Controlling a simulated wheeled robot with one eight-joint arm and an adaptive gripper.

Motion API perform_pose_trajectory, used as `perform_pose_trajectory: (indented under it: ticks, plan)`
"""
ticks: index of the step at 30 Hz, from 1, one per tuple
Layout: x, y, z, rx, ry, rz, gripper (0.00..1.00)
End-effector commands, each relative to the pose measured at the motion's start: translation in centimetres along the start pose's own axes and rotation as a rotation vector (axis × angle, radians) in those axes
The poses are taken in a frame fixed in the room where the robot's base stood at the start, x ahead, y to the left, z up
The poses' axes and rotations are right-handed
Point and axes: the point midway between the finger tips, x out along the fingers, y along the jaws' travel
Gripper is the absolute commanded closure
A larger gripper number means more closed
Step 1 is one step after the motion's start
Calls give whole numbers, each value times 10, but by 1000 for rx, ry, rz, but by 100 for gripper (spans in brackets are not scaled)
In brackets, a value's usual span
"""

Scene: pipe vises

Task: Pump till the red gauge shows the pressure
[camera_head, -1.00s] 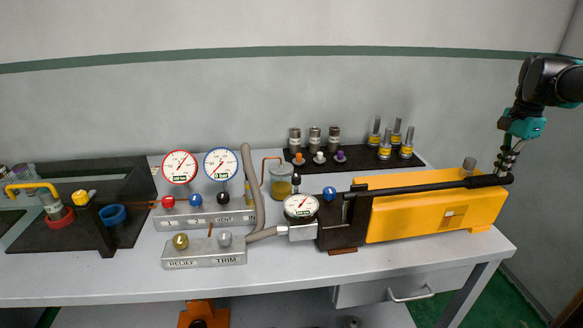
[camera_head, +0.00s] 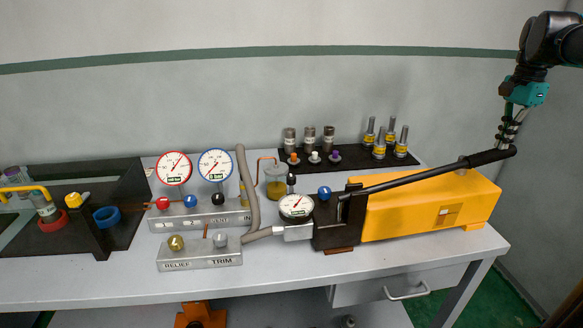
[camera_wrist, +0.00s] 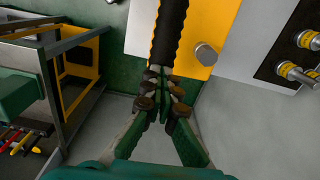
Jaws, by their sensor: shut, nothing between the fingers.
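The red-rimmed gauge (camera_head: 174,168) stands upright on the manifold beside the blue-rimmed gauge (camera_head: 215,165). Its needle points to the upper right; its small numbers are too small to read. The hand pump has a yellow tank (camera_head: 415,212), a black block and a white dial (camera_head: 296,206). Its long black lever (camera_head: 425,177) slopes up to the right, with a thick grip at the end. My gripper (camera_head: 505,142) is shut at the end of that grip, seemingly touching it. In the wrist view, my gripper's fingertips (camera_wrist: 163,78) meet the end of the black grip (camera_wrist: 168,35).
Valve knobs sit on the manifold, with the relief and trim block (camera_head: 200,251) in front. A hose (camera_head: 247,190) runs to the pump. Several fittings stand on a black mat (camera_head: 350,160) behind. A black tray (camera_head: 70,225) is at left. The wall is close behind.

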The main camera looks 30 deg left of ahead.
Motion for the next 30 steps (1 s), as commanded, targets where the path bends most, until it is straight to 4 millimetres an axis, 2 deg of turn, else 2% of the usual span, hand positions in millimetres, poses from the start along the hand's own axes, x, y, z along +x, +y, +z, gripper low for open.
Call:
perform_pose_trajectory:
  ticks: [5,18,30]
  plan:
    - [-13,0,4,-1,0,0,100]
    - [-69,0,20,0,0,0,100]
    - [-72,0,21,0,0,0,100]
